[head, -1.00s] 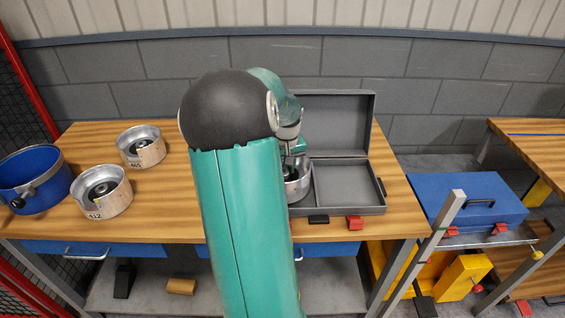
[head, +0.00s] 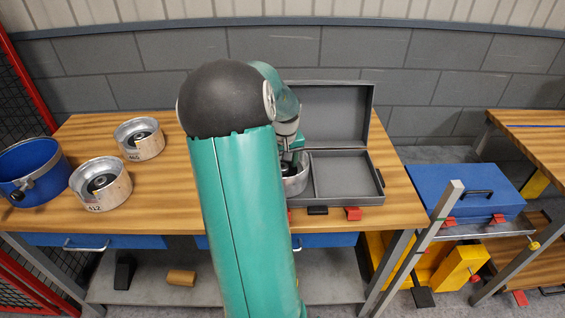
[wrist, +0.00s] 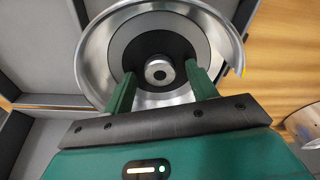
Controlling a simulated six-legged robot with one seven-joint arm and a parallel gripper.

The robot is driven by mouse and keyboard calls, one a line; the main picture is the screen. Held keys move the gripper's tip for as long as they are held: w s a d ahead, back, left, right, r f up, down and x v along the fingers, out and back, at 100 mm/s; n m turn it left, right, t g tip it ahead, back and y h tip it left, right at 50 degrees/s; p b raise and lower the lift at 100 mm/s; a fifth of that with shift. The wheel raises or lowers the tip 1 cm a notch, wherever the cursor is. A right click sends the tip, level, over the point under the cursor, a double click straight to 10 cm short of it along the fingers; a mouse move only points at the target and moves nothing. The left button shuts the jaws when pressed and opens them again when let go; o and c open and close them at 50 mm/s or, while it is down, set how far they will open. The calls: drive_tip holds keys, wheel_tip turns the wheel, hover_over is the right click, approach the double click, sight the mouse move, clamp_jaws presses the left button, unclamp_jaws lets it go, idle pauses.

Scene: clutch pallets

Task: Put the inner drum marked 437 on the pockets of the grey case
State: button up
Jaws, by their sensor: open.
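A silver drum (head: 296,184) sits in the left part of the open grey case (head: 384,206), mostly hidden behind my arm in the head view. In the wrist view the drum (wrist: 92,55) shows a bright rim, a dark inner ring and a small round hub. No number shows on it. My gripper (wrist: 160,72) is open, with one finger on each side of the hub. I cannot tell whether the fingers touch it. In the head view my gripper (head: 291,158) is down at the drum. The case's right pocket (head: 345,176) is empty.
A drum marked 412 (head: 112,192) and one marked 465 (head: 148,147) stand on the left of the wooden table (head: 180,215). A blue pot-like container (head: 38,180) stands at the far left. The case lid (head: 335,115) stands upright at the back. A blue case (head: 465,190) lies right of the table.

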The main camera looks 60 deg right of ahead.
sight(284, 170)
wheel_tip(284, 170, up, 12)
drive_tip(key=s+a, duration=0.1)
idle(0.4)
drive_tip(key=w+a+r+n+t, duration=0.15)
drive_tip(key=w+a, duration=0.25)
drive_tip(key=a, duration=0.4)
drive_tip(key=w+a+r+n, duration=0.1)
drive_tip(key=w+a+r, duration=0.15)
drive_tip(key=a, duration=0.45)
drive_tip(key=w+a+r+n+t, duration=0.15)
drive_tip(key=w+a, duration=0.25)
drive_tip(key=a, duration=0.4)
drive_tip(key=s+a+n, duration=0.2)
drive_tip(key=a, duration=1)
drive_tip(key=s+a+f+n+t+y, duration=0.1)
drive_tip(key=s+a+n, duration=0.2)
drive_tip(key=a, duration=1)
drive_tip(key=shift+s+f+t, duration=0.15)
drive_tip(key=shift+s+t, duration=0.1)
drive_tip(key=shift+t, duration=0.05)
